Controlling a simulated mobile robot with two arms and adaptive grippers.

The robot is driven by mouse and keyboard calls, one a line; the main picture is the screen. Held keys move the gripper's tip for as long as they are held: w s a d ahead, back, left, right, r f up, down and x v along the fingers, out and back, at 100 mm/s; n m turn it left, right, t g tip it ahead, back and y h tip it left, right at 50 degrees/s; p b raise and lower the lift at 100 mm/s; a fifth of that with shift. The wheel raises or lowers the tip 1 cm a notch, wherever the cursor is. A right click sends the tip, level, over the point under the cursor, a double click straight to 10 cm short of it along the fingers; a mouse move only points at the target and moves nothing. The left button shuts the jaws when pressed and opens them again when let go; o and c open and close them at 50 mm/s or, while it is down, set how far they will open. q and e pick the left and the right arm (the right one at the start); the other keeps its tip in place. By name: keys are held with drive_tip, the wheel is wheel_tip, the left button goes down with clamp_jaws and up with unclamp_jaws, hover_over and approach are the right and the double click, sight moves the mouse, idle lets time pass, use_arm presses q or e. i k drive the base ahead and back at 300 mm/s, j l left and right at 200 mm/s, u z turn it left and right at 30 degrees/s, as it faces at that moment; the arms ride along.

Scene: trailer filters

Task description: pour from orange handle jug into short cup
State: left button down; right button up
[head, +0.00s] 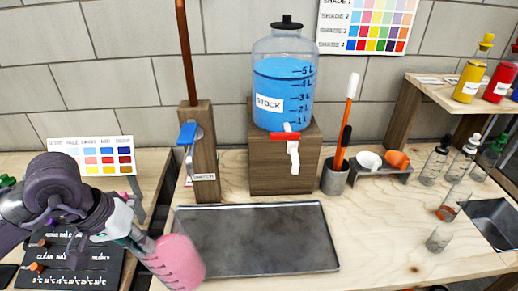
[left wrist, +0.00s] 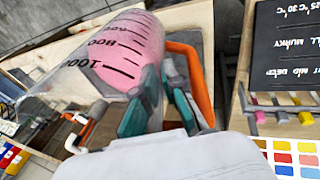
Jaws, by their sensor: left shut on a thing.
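The orange handle jug (head: 178,264) is clear, with black graduation marks and pink liquid inside. It is tilted over the front left of the counter, close to the grey tray. My left gripper (head: 136,238) is shut on it. In the left wrist view the jug (left wrist: 105,58) lies tilted, and its orange handle (left wrist: 205,85) shows beside the teal fingers of the left gripper (left wrist: 165,95). A small clear cup (head: 440,237), which looks like the short cup, stands on the counter at the right. A taller clear vessel (head: 454,203) with reddish contents stands behind it. My right gripper does not show.
A grey metal tray (head: 255,240) lies mid-counter. Behind it stand a wooden tap post (head: 206,155) and the blue stock tank (head: 284,80). A metal holder (head: 335,178), small bottles (head: 433,160) and a sink (head: 495,217) are to the right. Counter between tray and cup is clear.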

sight(442, 235)
drive_tip(key=k+l, duration=0.15)
drive_tip(key=l, duration=0.15)
drive_tip(key=k+l+z, duration=0.1)
drive_tip(key=k+l, duration=0.25)
drive_tip(key=l, duration=0.25)
drive_tip(key=z, duration=1.6)
